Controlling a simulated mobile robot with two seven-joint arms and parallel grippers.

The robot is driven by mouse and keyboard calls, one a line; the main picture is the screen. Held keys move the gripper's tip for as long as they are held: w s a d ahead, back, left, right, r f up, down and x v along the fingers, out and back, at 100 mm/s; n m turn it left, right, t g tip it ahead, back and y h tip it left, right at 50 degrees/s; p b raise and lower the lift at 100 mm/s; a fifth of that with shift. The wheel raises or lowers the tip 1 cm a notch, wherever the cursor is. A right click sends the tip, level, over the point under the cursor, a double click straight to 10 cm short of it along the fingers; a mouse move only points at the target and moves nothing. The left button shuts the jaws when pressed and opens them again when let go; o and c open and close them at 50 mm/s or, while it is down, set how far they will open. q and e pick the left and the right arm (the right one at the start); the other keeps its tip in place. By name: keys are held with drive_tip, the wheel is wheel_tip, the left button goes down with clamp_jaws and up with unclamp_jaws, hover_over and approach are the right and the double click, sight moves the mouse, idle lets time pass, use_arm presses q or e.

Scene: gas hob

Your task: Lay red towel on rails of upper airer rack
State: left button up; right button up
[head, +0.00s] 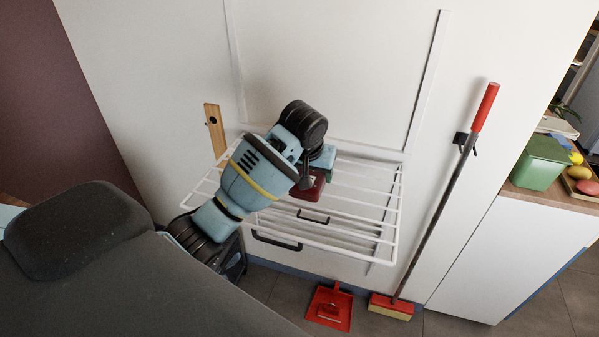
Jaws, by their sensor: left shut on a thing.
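The red towel (316,188) is a small dark red folded piece, partly hidden by my left arm. It is over the rails of the white upper airer rack (345,253), which sticks out from the wall. My left gripper (311,181) points down over the rack and is shut on the towel; its fingertips are mostly hidden. I cannot tell whether the towel touches the rails. My right gripper is not in view.
Black handles (276,241) show at the rack's front, one seen through the rails. A broom (440,205) leans at the wall on the right. A red dustpan (329,308) lies on the floor below. A white cabinet (510,260) stands farther right.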

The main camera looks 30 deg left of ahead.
use_arm(q)
drive_tip(key=w+a+f, duration=0.2)
drive_tip(key=a+f, duration=0.2)
drive_tip(key=a, duration=0.1)
drive_tip(key=shift+w, duration=0.2)
idle(0.4)
drive_tip(key=shift+f, duration=0.15)
drive_tip(key=o, duration=1.1)
drive_tip(key=shift+c, duration=0.2)
drive_tip(key=v, duration=1.2)
